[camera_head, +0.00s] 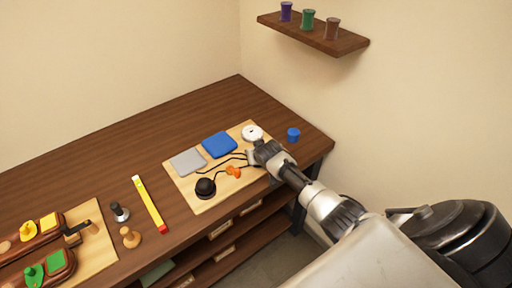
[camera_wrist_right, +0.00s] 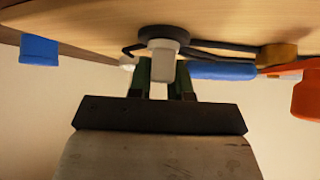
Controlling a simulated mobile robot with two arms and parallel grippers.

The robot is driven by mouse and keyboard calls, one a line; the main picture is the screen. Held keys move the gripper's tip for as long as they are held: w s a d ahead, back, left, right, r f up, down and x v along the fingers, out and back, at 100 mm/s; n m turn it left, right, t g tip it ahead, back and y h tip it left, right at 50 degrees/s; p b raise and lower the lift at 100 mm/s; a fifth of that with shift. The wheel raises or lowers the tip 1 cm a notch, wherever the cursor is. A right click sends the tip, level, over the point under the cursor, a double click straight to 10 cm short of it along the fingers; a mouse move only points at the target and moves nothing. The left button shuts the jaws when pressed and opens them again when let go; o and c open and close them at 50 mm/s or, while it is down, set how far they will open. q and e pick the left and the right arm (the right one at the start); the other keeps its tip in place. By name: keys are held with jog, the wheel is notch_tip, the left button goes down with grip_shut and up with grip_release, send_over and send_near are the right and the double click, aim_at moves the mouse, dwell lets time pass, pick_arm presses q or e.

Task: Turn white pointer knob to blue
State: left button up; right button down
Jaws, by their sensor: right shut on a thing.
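The white pointer knob (camera_wrist_right: 163,62) stands on a dark round base (camera_wrist_right: 164,35) in the right wrist view. My right gripper (camera_wrist_right: 160,78) is shut on the knob, with a finger on either side of it. In the head view the same gripper (camera_head: 262,155) is at the right part of the light wooden board (camera_head: 212,201) and hides the knob. Which colour the pointer faces cannot be told. My left gripper is not in view.
A white round dial (camera_head: 252,132), a blue pad (camera_head: 219,144), a grey pad (camera_head: 188,161), a black ball-shaped thing (camera_head: 205,187) and an orange piece (camera_head: 233,171) lie around the gripper, with dark cables. A blue cylinder (camera_head: 293,134) stands right of the board.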

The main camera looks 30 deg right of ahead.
jog(key=shift+m+h, duration=0.6)
jog(key=shift+m, duration=0.3)
jog(key=shift+d+m+g+h+b, duration=0.15)
jog(key=shift+m+g+h+b, duration=0.25)
jog(key=shift+m+g+h, duration=0.65)
jog(key=shift+s+m+t, duration=0.1)
jog(key=shift+m+t, duration=0.15)
jog(key=shift+m, duration=0.1)
jog(key=c, duration=1)
grip_release()
jog(key=shift+c, duration=0.2)
jog(key=shift+r, duration=0.1)
jog(key=v, duration=1)
jog(key=shift+s+r, duration=0.25)
